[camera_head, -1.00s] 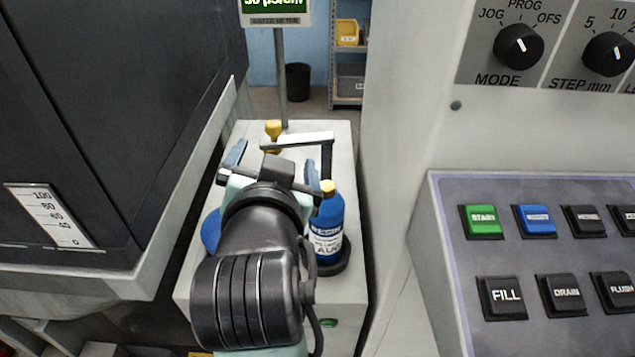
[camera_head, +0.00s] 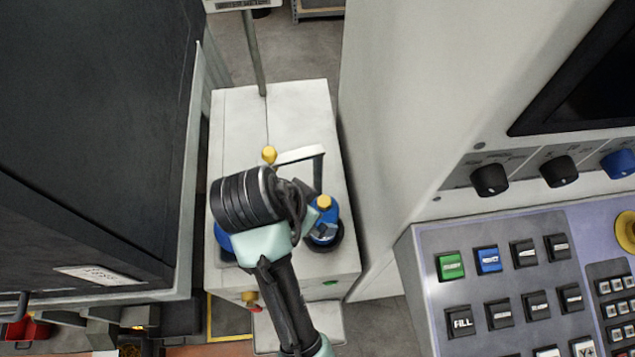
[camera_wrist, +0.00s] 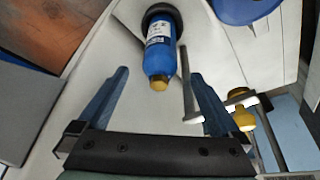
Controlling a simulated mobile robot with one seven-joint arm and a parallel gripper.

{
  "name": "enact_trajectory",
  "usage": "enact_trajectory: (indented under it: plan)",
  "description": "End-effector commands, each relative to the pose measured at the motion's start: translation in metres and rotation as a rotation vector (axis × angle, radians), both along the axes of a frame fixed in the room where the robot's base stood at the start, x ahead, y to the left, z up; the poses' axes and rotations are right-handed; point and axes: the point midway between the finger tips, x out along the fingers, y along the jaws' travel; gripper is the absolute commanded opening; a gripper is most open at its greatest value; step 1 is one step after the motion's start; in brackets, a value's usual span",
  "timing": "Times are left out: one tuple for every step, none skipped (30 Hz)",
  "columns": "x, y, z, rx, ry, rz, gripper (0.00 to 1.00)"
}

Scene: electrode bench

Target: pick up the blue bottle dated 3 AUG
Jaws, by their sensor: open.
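A blue bottle (camera_head: 328,217) with a yellow cap stands in a dark round holder at the right front of a pale cabinet top. It also shows in the wrist view (camera_wrist: 160,55), cap toward me, between my fingers' lines. Its white label is too small to read now; part of "AUG" showed on it in the earlier head view. My gripper (camera_wrist: 160,74) is open, with blue fingers either side of the bottle's cap end and nothing held. In the head view my arm hides most of the gripper, and one finger shows over the bottle.
A second blue object (camera_head: 223,237) sits left on the cabinet (camera_head: 300,105), mostly behind my arm. A dark post with a pale bar (camera_head: 300,155) stands close behind the bottle, beside a yellow knob (camera_head: 269,154). A control panel (camera_head: 430,240) is at right.

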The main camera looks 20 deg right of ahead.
Motion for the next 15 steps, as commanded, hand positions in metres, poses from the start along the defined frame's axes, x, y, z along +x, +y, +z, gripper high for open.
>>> enact_trajectory:
  plan:
    - [0.0, -0.004, -0.01, 0.001, 0.005, -0.003, 1.0]
    - [0.001, -0.006, -0.016, 0.0, 0.004, -0.002, 1.0]
    - [0.003, -0.009, -0.023, 0.0, 0.004, -0.002, 1.0]
    - [0.004, -0.011, -0.028, 0.0, 0.004, -0.002, 1.0]
    - [0.006, -0.012, -0.033, 0.001, 0.003, -0.002, 1.0]
    - [0.007, -0.014, -0.04, 0.001, 0.002, -0.002, 1.0]
    - [0.008, -0.016, -0.044, 0.001, 0.003, -0.001, 1.0]
    - [0.009, -0.017, -0.048, 0.001, 0.0, 0.0, 1.0]
    - [0.01, -0.019, -0.052, 0.001, 0.0, 0.0, 1.0]
    - [0.011, -0.02, -0.055, 0.0, -0.001, 0.0, 1.0]
    - [0.012, -0.021, -0.057, 0.001, -0.002, 0.0, 1.0]
    - [0.012, -0.021, -0.059, 0.001, -0.001, -0.001, 1.0]
    - [0.012, -0.022, -0.06, 0.001, -0.002, 0.0, 1.0]
    - [0.013, -0.022, -0.061, 0.0, -0.002, 0.0, 1.0]
    - [0.014, -0.023, -0.063, 0.0, -0.002, 0.0, 1.0]
